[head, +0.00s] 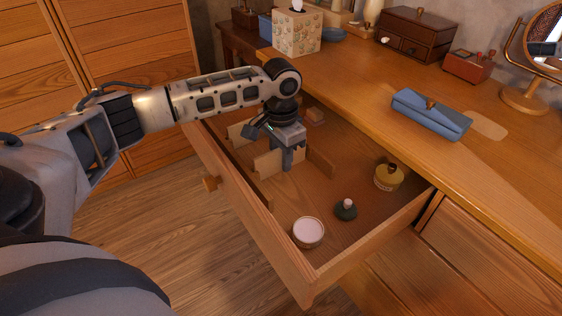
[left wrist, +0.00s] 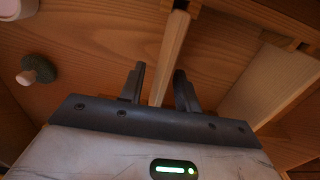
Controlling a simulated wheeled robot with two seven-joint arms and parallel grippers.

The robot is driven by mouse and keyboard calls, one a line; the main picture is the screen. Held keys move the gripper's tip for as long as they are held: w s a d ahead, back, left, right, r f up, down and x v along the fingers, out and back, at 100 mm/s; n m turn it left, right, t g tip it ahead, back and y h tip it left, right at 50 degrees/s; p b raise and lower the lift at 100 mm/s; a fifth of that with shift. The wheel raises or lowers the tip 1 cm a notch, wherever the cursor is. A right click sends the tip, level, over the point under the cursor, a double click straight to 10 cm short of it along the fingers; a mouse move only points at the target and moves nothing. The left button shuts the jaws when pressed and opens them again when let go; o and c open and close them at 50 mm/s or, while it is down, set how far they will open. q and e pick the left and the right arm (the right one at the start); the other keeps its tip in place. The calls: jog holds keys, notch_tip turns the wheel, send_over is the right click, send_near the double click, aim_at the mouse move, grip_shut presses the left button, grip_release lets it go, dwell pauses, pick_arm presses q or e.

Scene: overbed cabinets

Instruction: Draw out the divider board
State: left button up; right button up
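The divider board (head: 268,164) stands upright across the inside of the open drawer (head: 262,215). In the left wrist view its pale top edge (left wrist: 171,50) runs between my two fingers. My left gripper (head: 290,163) points down into the drawer over this board, hiding part of it. In the left wrist view the fingers of my left gripper (left wrist: 160,82) are apart on either side of the board. A gap shows on the left finger's side; the right finger looks close, contact unclear. My right gripper is not in view.
A second pale board (head: 239,133) stands farther back in the drawer. A white-topped jar (head: 309,232), a dark green bottle (head: 346,209) and a yellow jar (head: 388,177) stand in the near section. A blue case (head: 431,113) and tissue box (head: 297,32) are on the top.

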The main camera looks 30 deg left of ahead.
pick_arm(q)
jog(key=shift+f, duration=0.7)
grip_shut()
jog(key=shift+r, duration=0.2)
